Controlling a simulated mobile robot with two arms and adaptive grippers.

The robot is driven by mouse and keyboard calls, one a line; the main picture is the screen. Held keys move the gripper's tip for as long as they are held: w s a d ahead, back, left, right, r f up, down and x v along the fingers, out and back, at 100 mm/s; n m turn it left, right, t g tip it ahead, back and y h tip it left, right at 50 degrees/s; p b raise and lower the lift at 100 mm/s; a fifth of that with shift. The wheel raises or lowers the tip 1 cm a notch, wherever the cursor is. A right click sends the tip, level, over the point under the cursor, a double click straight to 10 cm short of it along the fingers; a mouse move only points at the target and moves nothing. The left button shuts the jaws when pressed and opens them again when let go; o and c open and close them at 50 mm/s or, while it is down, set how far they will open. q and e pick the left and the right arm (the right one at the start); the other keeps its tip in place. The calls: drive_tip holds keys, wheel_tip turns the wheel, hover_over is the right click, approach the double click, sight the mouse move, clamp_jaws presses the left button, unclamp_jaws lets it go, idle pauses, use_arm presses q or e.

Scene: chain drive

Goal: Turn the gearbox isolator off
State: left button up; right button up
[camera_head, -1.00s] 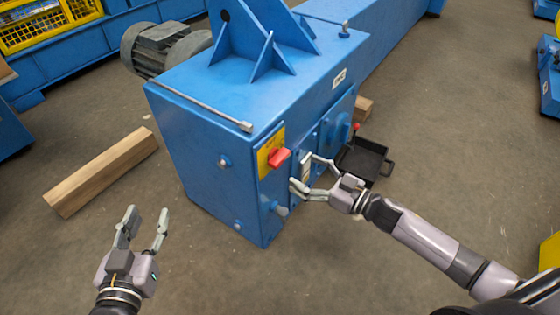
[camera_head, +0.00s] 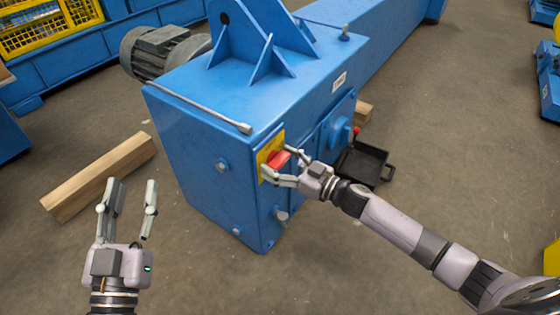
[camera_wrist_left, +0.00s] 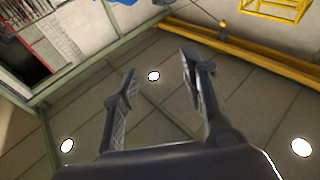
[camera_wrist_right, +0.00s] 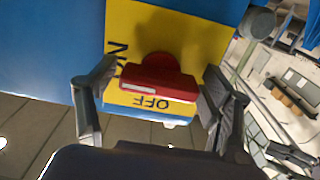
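The gearbox isolator is a red rotary handle (camera_head: 279,159) on a yellow plate (camera_head: 264,152), on the front face of the blue gearbox housing (camera_head: 205,175). In the right wrist view the red handle (camera_wrist_right: 158,84) lies crosswise on the yellow plate (camera_wrist_right: 205,38), which reads OFF and, partly covered, ON. My right gripper (camera_head: 282,167) is at the handle, its fingers open on either side; in the right wrist view (camera_wrist_right: 150,105) a gap shows at the left finger, and the right finger is close to the handle's end. My left gripper (camera_head: 128,198) is open and empty, away from the housing.
A grey motor (camera_head: 160,48) sits behind the housing. A wooden beam (camera_head: 98,178) lies on the floor at left. A black tray (camera_head: 365,163) stands on the floor right of the housing. A bolt (camera_head: 281,215) sticks out below the isolator. The floor in front is clear.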

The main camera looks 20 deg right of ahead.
drive_tip(key=c, duration=0.9)
drive_tip(key=shift+n, duration=0.3)
drive_tip(key=n+p, duration=0.2)
drive_tip(key=n, duration=0.6)
use_arm(q)
wheel_tip(320, 180, down, 11)
drive_tip(key=s+a+g+y, duration=0.1)
drive_tip(key=a+g+y, duration=0.1)
drive_tip(key=g, duration=0.5)
use_arm(e)
drive_tip(key=n, duration=0.2)
drive_tip(key=shift+n, duration=0.4)
drive_tip(key=n, duration=0.2)
drive_tip(key=shift+n, duration=0.4)
use_arm(q)
drive_tip(key=shift+w+d+r+t+h, duration=0.2)
drive_tip(key=shift+r+t, duration=0.35)
drive_tip(key=shift+r, duration=0.2)
drive_tip(key=shift+w+d+r+t+h, duration=0.1)
drive_tip(key=shift+w+d+r+t, duration=0.1)
drive_tip(key=shift+r+t, duration=0.45)
drive_tip(key=shift+w+d+r+t+h, duration=0.15)
drive_tip(key=shift+r+t, duration=0.25)
drive_tip(key=shift+r, duration=0.5)
use_arm(e)
drive_tip(key=shift+n, duration=2)
